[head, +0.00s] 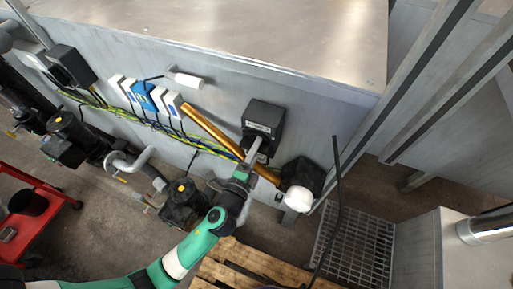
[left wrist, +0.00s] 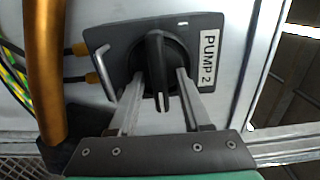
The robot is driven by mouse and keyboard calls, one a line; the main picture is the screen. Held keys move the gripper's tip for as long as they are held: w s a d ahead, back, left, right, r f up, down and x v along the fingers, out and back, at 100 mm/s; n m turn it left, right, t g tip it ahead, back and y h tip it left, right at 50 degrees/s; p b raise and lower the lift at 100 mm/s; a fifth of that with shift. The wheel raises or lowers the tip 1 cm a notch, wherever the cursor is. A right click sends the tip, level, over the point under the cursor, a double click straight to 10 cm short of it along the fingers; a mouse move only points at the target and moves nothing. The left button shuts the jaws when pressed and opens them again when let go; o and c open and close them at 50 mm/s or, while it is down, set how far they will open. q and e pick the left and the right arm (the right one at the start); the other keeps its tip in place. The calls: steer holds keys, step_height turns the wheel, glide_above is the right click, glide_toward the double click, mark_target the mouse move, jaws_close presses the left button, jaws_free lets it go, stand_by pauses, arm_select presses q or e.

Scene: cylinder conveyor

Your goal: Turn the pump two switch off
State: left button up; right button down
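The pump two switch is a dark box (head: 263,118) on the grey metal wall in the head view. In the left wrist view the switch box (left wrist: 120,52) has a "PUMP 2" label (left wrist: 208,57) at its right and a black rotary knob (left wrist: 158,62) that points up and down the picture. My left gripper (head: 254,148) is at the lower edge of the box. In the left wrist view its fingers (left wrist: 159,76) are apart, one on each side of the knob, with narrow gaps showing. My right gripper is not in view.
A copper-coloured pipe (head: 215,132) runs diagonally close to my left gripper. A similar dark box (head: 72,65) is on the wall at far left. Blue and white boxes (head: 146,96), yellow-green cables and black pumps (head: 183,203) are nearby. A wooden pallet (head: 225,262) lies below.

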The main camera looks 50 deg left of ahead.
arm_select(q)
steer(key=b+v, duration=0.2)
steer(key=v, duration=0.9)
steer(key=shift+s+b, duration=0.3)
steer(key=shift+d, duration=0.1)
